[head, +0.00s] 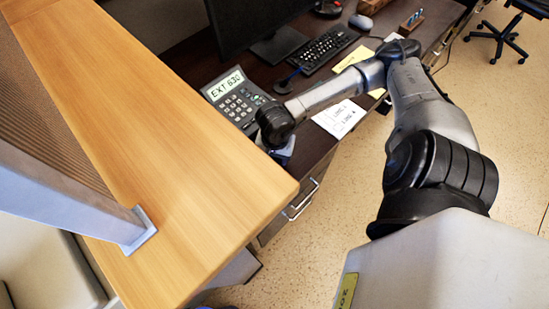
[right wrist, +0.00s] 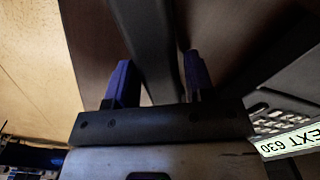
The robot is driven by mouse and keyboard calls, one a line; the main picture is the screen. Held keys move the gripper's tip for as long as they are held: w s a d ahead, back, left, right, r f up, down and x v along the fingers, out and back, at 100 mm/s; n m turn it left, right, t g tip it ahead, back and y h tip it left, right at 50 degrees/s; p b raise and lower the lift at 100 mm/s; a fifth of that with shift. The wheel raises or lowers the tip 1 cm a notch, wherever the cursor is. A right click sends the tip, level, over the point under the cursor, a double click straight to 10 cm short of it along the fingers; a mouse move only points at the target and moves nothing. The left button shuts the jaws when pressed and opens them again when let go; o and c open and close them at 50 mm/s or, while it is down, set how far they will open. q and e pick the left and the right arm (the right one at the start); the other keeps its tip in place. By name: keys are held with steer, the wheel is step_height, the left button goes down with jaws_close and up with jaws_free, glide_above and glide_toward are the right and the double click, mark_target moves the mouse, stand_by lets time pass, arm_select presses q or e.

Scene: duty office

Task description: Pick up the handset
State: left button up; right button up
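The desk phone (head: 236,103) stands on the dark desk with its lit display reading EXT 630. Its display (right wrist: 292,142) and some keys also show in the right wrist view. A long dark bar, which looks like the handset (right wrist: 146,40), runs between the two blue fingers of my right gripper (right wrist: 158,78). The fingers are apart, with gaps visible beside the bar, so the gripper looks open around it. In the head view my right gripper (head: 284,153) is at the phone's near right side, and my wrist hides the handset there. My left gripper is not in view.
A raised wooden counter (head: 170,150) borders the phone on the left. A monitor (head: 250,22), keyboard (head: 326,48) and mouse (head: 361,22) are behind it. A paper card (head: 341,118) lies under my right forearm. A drawer handle (head: 302,202) projects below the desk edge.

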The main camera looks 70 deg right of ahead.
steer(key=c, duration=0.7)
steer(key=shift+r, duration=0.1)
